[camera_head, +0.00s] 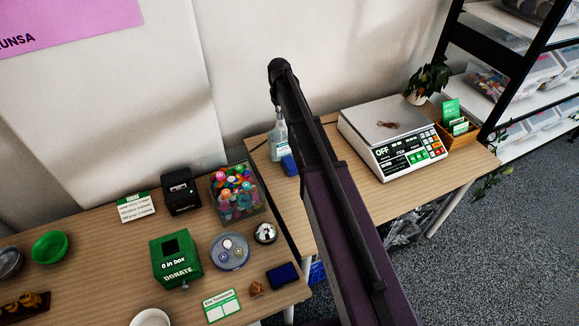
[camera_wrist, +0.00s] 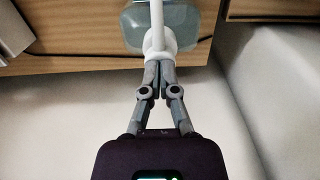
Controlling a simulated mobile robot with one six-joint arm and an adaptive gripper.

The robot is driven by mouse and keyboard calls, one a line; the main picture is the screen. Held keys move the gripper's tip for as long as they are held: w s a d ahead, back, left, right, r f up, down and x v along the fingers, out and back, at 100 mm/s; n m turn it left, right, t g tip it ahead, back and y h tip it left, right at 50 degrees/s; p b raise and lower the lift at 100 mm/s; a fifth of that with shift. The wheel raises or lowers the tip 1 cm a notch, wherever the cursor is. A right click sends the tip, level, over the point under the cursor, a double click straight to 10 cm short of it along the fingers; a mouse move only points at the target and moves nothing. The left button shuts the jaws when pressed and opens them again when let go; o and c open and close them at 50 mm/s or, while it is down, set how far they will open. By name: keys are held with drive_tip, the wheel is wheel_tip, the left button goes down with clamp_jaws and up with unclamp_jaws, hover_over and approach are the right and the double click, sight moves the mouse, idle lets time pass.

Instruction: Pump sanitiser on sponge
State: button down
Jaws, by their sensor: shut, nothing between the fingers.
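The sanitiser bottle (camera_head: 279,138) stands upright near the back left of the right-hand table, partly hidden by my arm. A blue block that looks like the sponge (camera_head: 289,166) lies at its foot, also partly covered by my arm. My gripper (camera_head: 277,70) is above the bottle in the head view. In the wrist view my gripper (camera_wrist: 160,63) is shut and empty. Its fingertips are at the white pump head (camera_wrist: 157,38), with the clear bottle body beyond. I cannot tell whether they touch it. The sponge is not clearly visible in the wrist view.
A scale (camera_head: 393,136), a plant (camera_head: 428,79) and a card basket (camera_head: 456,129) stand right of my arm. The left table holds a green donation box (camera_head: 175,260), a tub of toys (camera_head: 238,193) and a dark blue block (camera_head: 283,275). A wall rises behind both tables.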

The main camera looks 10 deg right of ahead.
drive_tip(key=shift+r+p, duration=1.95)
drive_tip(key=shift+r, duration=0.1)
wheel_tip(320, 180, up, 6)
drive_tip(key=p, duration=0.6)
drive_tip(key=s+f+m+b, duration=0.1)
drive_tip(key=s+m, duration=0.1)
drive_tip(key=s, duration=2.9)
drive_tip(key=shift+s+f+b, duration=0.15)
drive_tip(key=shift+f+b, duration=0.25)
